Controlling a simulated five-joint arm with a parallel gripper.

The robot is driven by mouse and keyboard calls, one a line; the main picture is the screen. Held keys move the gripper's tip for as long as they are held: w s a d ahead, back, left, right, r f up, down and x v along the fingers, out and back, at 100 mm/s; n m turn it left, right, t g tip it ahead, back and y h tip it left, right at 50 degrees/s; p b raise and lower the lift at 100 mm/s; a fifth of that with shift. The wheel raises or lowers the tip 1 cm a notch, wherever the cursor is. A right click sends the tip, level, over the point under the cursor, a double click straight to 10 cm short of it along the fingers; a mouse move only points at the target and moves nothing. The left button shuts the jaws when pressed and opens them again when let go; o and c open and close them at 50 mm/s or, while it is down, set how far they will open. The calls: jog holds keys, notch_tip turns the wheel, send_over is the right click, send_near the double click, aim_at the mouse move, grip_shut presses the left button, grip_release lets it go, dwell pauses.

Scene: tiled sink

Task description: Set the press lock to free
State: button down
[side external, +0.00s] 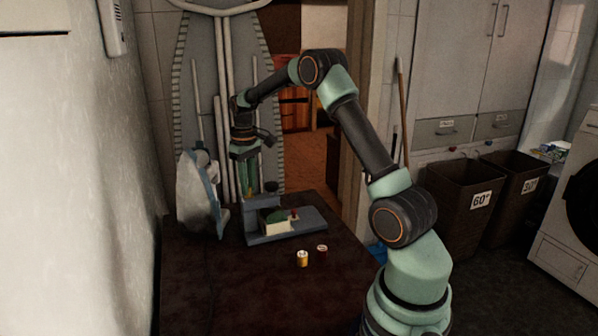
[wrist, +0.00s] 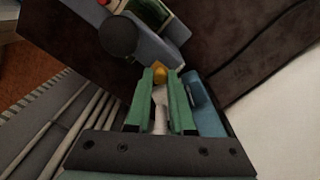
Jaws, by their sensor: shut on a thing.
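The press (side external: 300,228) is a blue-grey device standing on the dark table, with an upright part at its left and a dark round knob (side external: 271,187) on top. The knob also shows in the wrist view (wrist: 118,37). My gripper (side external: 249,192) points down at the upright's left end. In the wrist view its green fingers (wrist: 161,80) are shut on a small yellow-orange piece (wrist: 160,75), mostly hidden between the tips. I cannot read the lock's setting.
A white and blue iron-like object (side external: 198,195) stands close left of my gripper. Two small cylinders, one yellowish (side external: 302,259) and one dark red (side external: 322,250), stand in front of the press.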

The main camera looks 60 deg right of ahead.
jog(key=shift+w+d, duration=0.25)
jog(key=c, duration=0.8)
grip_release()
jog(key=shift+s, duration=0.1)
notch_tip(320, 180, up, 12)
jog(key=shift+r, duration=0.1)
jog(key=shift+a, duration=0.1)
